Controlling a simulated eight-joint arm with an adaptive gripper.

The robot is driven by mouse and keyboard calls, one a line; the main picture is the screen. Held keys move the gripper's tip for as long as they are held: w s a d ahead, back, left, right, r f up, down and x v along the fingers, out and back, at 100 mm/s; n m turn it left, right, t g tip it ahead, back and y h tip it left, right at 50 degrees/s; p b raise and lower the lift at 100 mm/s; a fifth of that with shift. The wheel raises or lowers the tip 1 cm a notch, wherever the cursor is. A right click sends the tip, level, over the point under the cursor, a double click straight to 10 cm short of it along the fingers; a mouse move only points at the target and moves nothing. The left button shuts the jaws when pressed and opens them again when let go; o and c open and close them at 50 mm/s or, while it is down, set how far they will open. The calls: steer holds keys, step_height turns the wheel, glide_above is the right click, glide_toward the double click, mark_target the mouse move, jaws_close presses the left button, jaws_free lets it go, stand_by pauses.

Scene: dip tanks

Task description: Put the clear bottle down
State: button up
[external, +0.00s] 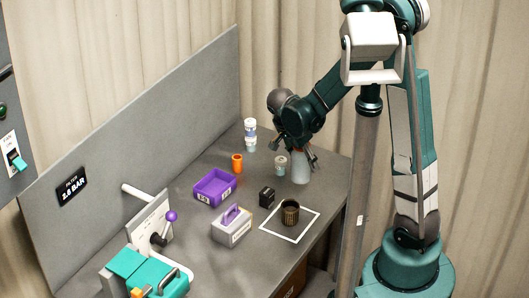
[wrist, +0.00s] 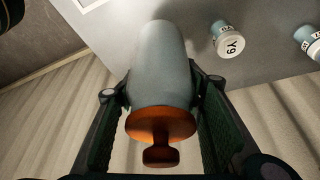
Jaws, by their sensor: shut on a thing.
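The clear bottle (external: 300,172) looks pale grey and stands roughly upright near the right edge of the table. In the wrist view the bottle (wrist: 164,60) has an orange stopper (wrist: 160,128) at its near end. My gripper (external: 297,150) comes down on the bottle from above. In the wrist view the fingers of my gripper (wrist: 157,100) lie on both sides of the bottle, shut on it. I cannot tell whether its base touches the table.
A white-lidded jar marked Y9 (wrist: 232,45) stands close beside the bottle. Stacked jars (external: 250,135), an orange cup (external: 237,163) and a purple bin (external: 214,197) are further left. A black block (external: 267,197) and a dark cup (external: 290,213) in a white outline are in front.

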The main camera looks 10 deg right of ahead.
mark_target(306, 170)
steer(key=shift+f, duration=0.4)
steer(key=shift+f, duration=0.1)
steer(key=shift+f, duration=2)
steer(key=shift+f+b, duration=0.15)
steer(key=shift+b, duration=0.2)
steer(key=o, duration=1.2)
steer(key=shift+c, duration=0.2)
steer(key=shift+r, duration=0.25)
steer(key=shift+p+v, duration=0.65)
steer(key=shift+v, duration=5.3)
